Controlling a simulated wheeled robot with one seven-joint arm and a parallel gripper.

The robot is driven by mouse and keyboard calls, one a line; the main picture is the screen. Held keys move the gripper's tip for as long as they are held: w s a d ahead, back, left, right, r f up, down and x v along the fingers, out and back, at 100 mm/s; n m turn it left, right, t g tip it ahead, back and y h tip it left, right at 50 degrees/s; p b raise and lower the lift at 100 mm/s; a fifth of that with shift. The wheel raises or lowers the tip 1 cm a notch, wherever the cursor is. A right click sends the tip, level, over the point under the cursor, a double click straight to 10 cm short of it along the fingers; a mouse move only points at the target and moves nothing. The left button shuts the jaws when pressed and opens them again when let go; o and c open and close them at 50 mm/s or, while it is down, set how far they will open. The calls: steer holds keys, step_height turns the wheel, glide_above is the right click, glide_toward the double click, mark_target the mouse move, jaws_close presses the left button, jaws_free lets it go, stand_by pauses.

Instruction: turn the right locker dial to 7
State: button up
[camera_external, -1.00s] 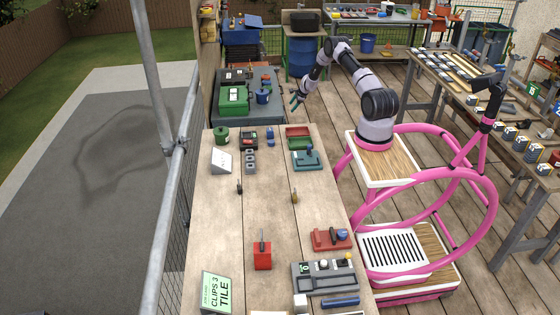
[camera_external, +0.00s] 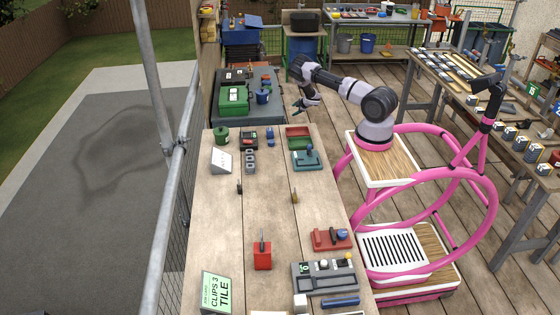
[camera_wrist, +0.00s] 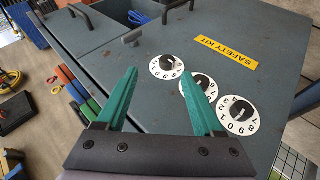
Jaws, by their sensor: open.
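In the wrist view, a dark grey-blue locker face carries a row of three round white dials with black knobs. The right dial (camera_wrist: 238,114) lies lowest and farthest right. The middle dial (camera_wrist: 197,86) is partly covered by my right finger. The left dial (camera_wrist: 167,66) is farthest up, between the fingertip lines. The exact number each knob points to is too small to read surely. My gripper (camera_wrist: 157,73) has two green fingers, spread wide with nothing between them.
A yellow SAFETY KIT label (camera_wrist: 227,52) is beside the dials. A dark handle (camera_wrist: 81,16) and a small grey knob (camera_wrist: 132,37) stick out of the locker. Red, green and blue pieces lie at the left. The workbench (camera_external: 270,210) holds several tools and blocks.

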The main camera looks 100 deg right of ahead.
steer(key=w+d+f+n, duration=0.1)
steer(key=w+d+f, duration=0.4)
steer(key=f, duration=0.2)
steer(key=shift+w+f+y, duration=0.15)
steer(key=shift+f+y, duration=0.15)
steer(key=shift+d, duration=0.1)
steer(key=shift+n, duration=0.3)
jaws_close()
